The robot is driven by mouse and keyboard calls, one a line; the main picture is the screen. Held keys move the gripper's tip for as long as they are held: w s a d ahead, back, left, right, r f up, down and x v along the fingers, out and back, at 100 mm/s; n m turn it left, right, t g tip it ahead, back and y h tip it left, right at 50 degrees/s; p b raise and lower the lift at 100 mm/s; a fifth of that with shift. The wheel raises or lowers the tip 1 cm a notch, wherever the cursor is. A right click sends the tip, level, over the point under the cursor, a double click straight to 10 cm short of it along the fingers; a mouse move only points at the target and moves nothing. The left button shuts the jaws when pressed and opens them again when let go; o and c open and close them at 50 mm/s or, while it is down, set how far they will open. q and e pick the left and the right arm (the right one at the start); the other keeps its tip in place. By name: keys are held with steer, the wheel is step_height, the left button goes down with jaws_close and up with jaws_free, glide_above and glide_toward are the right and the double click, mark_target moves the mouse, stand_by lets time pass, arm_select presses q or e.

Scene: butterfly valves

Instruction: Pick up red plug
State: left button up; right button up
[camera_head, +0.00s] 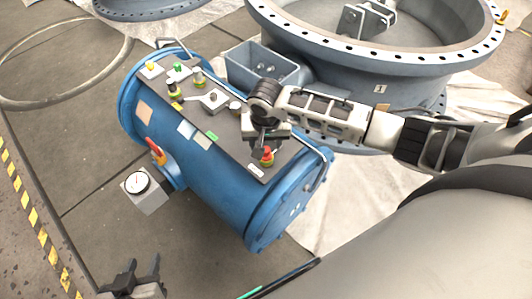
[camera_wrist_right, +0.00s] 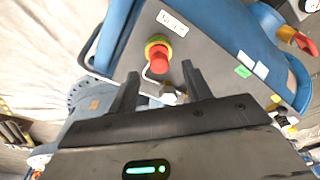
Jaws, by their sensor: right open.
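The red plug (camera_head: 267,154) sits in a yellow-green ring on the grey panel (camera_head: 228,122) of the blue cylinder, near its right end. In the right wrist view the red plug (camera_wrist_right: 159,62) shows just beyond and between the fingertips. My right gripper (camera_head: 264,143) is open and close above the plug; its fingers (camera_wrist_right: 160,73) are apart with nothing between them. Whether they touch the plug I cannot tell. My left gripper (camera_head: 132,274) is open and empty at the bottom left, away from the cylinder.
More plugs and fittings (camera_head: 174,89) stand on the panel's far end. A red-handled valve and a gauge (camera_head: 138,182) stick out of the cylinder's front side. A grey bin (camera_head: 262,68) and a large flanged ring (camera_head: 390,62) stand behind.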

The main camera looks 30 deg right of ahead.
mark_target(266, 155)
steer(key=shift+w+d+f, duration=0.1)
steer(key=shift+w+f, duration=0.05)
steer(key=shift+f, duration=0.55)
steer(key=shift+w+d+f, duration=0.1)
steer(key=shift+f, duration=0.6)
steer(key=c, duration=1)
steer(key=shift+c, duration=0.2)
steer(key=shift+r, duration=0.1)
